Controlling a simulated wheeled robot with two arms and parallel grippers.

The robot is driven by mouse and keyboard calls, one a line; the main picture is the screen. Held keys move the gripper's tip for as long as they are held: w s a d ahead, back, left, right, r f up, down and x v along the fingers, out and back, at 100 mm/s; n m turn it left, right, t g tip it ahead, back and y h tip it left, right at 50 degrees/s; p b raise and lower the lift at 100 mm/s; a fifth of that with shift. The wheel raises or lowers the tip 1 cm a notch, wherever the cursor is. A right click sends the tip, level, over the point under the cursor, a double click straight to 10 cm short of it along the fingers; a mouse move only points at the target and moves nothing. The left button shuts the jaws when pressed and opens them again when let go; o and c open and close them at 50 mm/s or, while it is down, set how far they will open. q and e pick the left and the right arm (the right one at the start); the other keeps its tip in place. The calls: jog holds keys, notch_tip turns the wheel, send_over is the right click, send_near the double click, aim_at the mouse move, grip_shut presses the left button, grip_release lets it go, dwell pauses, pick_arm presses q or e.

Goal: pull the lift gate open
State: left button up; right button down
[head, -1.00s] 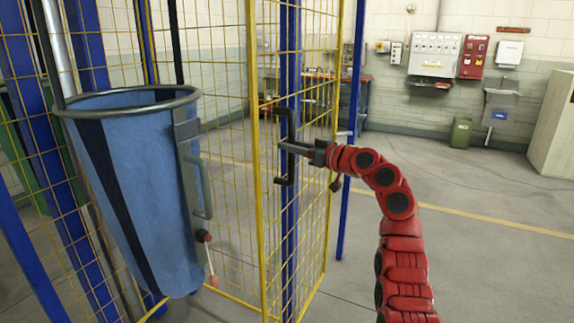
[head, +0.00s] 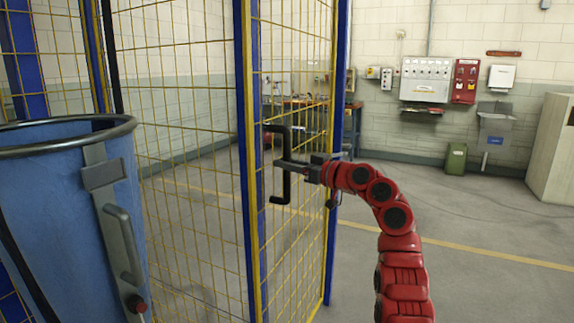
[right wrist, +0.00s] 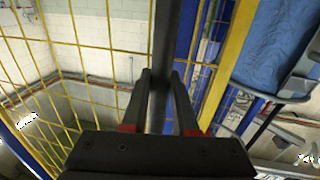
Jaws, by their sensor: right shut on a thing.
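The lift gate (head: 296,235) is a yellow wire mesh panel between blue posts, in the middle of the head view. A black bracket-shaped handle (head: 287,186) stands upright on it. My right gripper (head: 284,163) is shut on the upright bar of this handle, about halfway up. In the right wrist view, the dark bar (right wrist: 166,40) runs between the two fingers (right wrist: 160,85). My left gripper is not in view.
A large blue sling bag (head: 60,210) with a grey rim and side handle hangs close at the left. Open grey floor (head: 480,285) lies to the right. A green bin (head: 455,158) and wall boxes (head: 427,80) are far back.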

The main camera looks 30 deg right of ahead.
jog(key=shift+f, duration=0.1)
jog(key=c, duration=0.7)
grip_release()
jog(key=shift+s, duration=0.1)
jog(key=v, duration=1.7)
jog(key=shift+s, duration=0.15)
